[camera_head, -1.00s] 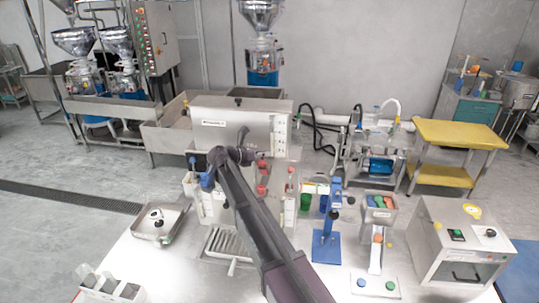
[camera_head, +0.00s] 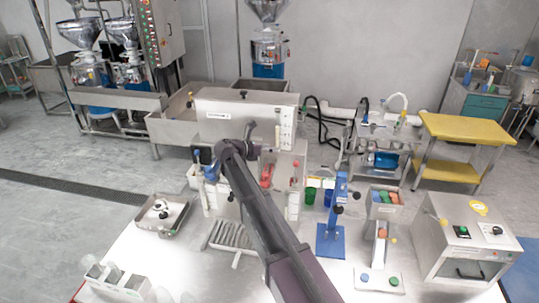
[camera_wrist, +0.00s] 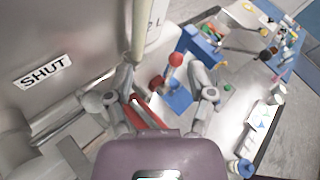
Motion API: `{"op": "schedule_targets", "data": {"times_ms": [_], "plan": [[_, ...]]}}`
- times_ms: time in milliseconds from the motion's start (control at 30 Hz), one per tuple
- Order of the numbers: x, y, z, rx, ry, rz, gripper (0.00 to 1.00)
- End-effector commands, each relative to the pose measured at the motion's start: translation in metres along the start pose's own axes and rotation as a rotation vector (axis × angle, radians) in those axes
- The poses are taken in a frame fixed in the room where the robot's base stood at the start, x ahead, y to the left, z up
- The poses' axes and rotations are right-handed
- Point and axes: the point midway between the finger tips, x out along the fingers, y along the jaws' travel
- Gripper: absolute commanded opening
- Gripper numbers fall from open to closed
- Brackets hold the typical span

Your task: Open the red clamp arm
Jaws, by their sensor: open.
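A red clamp arm (camera_wrist: 147,115) shows low between the fingers of my gripper (camera_wrist: 165,88) in the wrist view. It is partly hidden by the gripper body. A red ball knob (camera_wrist: 176,59) stands just beyond the fingers, with another red knob (camera_wrist: 157,84) closer in. My gripper is open, and I see nothing clamped in it. In the head view, red parts (camera_head: 266,176) show on the front of the steel machine (camera_head: 228,130), just right of my arm. My arm hides part of that front. Contact between finger and clamp arm cannot be told.
A panel marked "SHUT" (camera_wrist: 44,71) lies close on the left in the wrist view. A pale rod (camera_wrist: 138,32) stands close above the fingers. A blue stand (camera_head: 330,240) and a grey box (camera_head: 463,240) are to the right. A tray (camera_head: 163,214) is at left.

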Motion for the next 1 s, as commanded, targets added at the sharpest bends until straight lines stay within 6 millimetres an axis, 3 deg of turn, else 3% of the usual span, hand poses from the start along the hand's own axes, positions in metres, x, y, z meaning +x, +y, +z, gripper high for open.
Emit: {"op": "schedule_targets", "data": {"times_ms": [400,667,1000], "plan": [[0.004,-0.071,-0.020,0.108,0.095,-0.079,0.70],[0.033,-0.093,-0.069,0.319,0.219,-0.107,0.70],[0.058,-0.090,-0.117,0.477,0.508,-0.165,0.70]]}}
